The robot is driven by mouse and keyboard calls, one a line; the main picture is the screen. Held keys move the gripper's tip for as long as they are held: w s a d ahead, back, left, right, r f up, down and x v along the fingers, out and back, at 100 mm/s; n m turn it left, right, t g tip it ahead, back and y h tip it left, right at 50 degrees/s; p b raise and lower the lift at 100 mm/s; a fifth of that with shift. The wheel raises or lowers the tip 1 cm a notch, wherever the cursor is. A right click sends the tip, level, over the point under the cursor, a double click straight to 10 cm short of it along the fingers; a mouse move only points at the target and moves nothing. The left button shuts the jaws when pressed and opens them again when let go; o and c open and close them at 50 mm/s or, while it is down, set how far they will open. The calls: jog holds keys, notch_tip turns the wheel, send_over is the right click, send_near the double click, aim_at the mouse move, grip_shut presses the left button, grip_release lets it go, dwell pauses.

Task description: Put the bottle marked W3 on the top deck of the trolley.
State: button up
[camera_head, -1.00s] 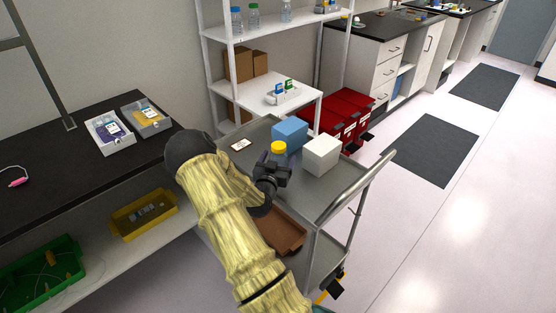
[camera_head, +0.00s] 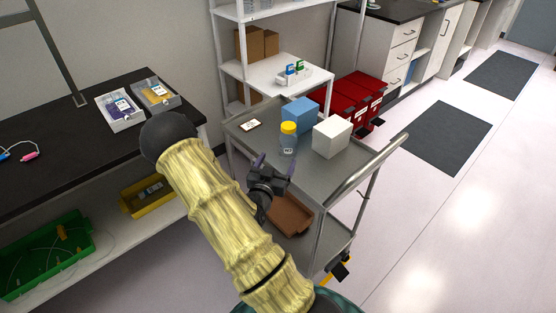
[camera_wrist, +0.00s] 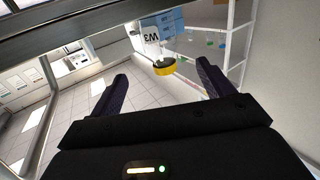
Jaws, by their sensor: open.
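The bottle marked W3 (camera_head: 288,140) is clear with a yellow cap and stands upright on the top deck of the grey trolley (camera_head: 318,180). In the wrist view the bottle (camera_wrist: 152,48) appears upside down, with its W3 label readable and its yellow cap toward my gripper. My gripper (camera_head: 272,170) is open and empty, in front of the bottle and apart from it.
A blue box (camera_head: 300,115) and a white box (camera_head: 332,137) stand close to the bottle on the deck. A small card-like item (camera_head: 250,125) lies at the deck's back left. A brown tray (camera_head: 290,215) sits on a lower level. The trolley's handle (camera_head: 365,170) rises at the right.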

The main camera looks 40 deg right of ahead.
dwell(0.5)
jog(key=a+n+g+y, duration=0.35)
jog(key=a+y, duration=0.85)
jog(key=a, duration=0.5)
jog(key=s+a+r+n+g+y, duration=0.1)
jog(key=s+a+r+n+g, duration=0.1)
jog(key=s, duration=0.4)
jog(key=s+a+r+n+g+y, duration=0.2)
jog(key=s+a+r+n, duration=0.2)
jog(key=s, duration=0.3)
jog(key=shift+s+a+r+n, duration=0.15)
jog(key=shift+a+r+n, duration=0.2)
jog(key=shift+a+n, duration=0.55)
